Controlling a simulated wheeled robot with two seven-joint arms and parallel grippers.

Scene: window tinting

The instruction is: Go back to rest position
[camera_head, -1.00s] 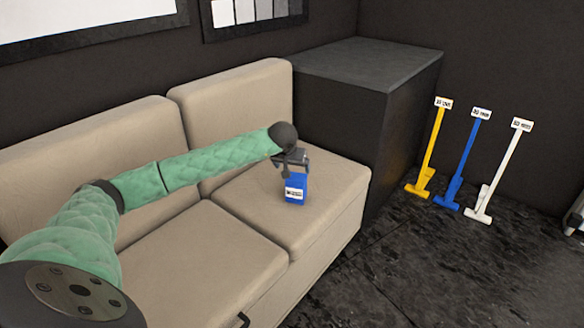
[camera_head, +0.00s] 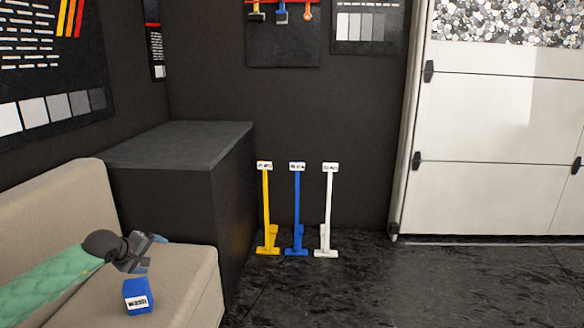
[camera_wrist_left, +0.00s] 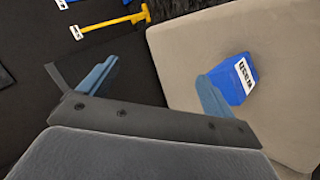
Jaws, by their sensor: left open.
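My left gripper (camera_head: 150,244) is over the right seat of the beige sofa (camera_head: 190,290), with its arm coming in from the left. It is open and empty; its two blue fingers stand wide apart in the left wrist view (camera_wrist_left: 150,88). A blue box with a white label (camera_head: 138,297) sits on the seat below and apart from the gripper. In the left wrist view the blue box (camera_wrist_left: 232,78) lies just beyond the right finger. My right gripper is in neither view.
A dark cabinet (camera_head: 185,150) stands beside the sofa. Yellow (camera_head: 266,210), blue (camera_head: 297,210) and white (camera_head: 328,210) long-handled tools lean against the wall. A white panelled door (camera_head: 490,150) is at the right. The dark floor (camera_head: 400,285) in front is clear.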

